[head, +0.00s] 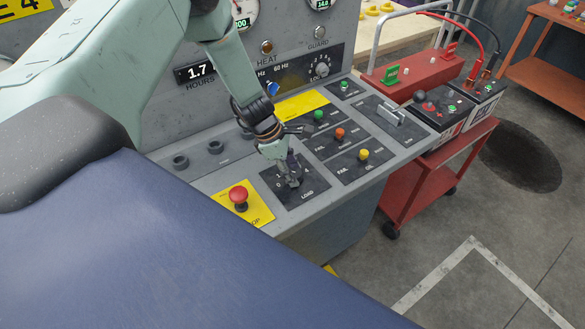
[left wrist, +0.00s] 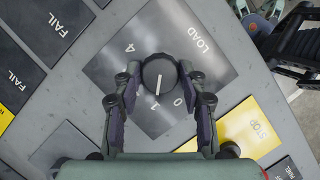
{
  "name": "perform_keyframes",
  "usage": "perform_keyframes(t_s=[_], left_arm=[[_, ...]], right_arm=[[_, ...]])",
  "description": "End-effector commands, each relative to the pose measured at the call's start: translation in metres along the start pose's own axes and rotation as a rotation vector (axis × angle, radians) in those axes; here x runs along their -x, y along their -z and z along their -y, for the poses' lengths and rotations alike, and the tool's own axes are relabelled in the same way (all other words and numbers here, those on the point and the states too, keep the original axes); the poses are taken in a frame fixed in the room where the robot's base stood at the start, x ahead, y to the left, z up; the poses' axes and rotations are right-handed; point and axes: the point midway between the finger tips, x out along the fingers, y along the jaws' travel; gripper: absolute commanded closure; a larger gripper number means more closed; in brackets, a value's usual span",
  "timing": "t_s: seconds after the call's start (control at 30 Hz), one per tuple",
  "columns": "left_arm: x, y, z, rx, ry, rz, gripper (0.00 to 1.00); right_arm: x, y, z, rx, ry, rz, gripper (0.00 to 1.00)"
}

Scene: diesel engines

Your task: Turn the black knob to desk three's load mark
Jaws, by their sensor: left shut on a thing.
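The black round knob (left wrist: 158,75) sits on a dark square plate marked LOAD (left wrist: 200,45) on a grey control desk. The plate also shows in the head view (head: 312,184). My left gripper (left wrist: 157,86) is shut on the black knob, one finger on each side; in the head view my left gripper (head: 289,177) comes down over the plate and mostly hides the knob. The white line on the knob points down in the left wrist view, toward the numeral 1. The numerals 0, 1 and 4 show; any others are hidden.
A red STOP button (head: 239,194) on a yellow plate stands close left of the left gripper. Green, orange and yellow (head: 363,154) buttons stand to the right. Gauges and an hours display (head: 194,72) are behind. A red cart (head: 440,165) with batteries stands right of the desk.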

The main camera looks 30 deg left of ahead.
Motion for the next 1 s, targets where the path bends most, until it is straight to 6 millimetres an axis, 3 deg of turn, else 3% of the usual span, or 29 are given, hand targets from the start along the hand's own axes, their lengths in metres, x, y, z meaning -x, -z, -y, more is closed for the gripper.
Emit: perform_keyframes(t_s=[0.3, 0.33, 0.57, 1.0], left_arm=[[0.0009, -0.0007, -0.0018, -0.001, -0.004, 0.001, 0.89], [0.0009, -0.0007, -0.0018, -0.001, -0.004, 0.002, 0.55], [0.0005, -0.0004, -0.0011, 0.000, -0.002, 0.001, 0.36], [0.0068, -0.0001, -0.0012, 0.002, -0.002, 0.002, 0.34]], right_arm=[[-0.0001, 0.0000, 0.0000, 0.000, 0.000, 0.000, 0.60], [-0.0001, 0.0000, 0.0000, 0.000, 0.000, 0.000, 0.60], [-0.0001, 0.0000, 0.0000, 0.000, 0.000, 0.000, 0.60], [-0.0001, 0.0000, 0.0000, 0.000, 0.000, 0.000, 0.60]])
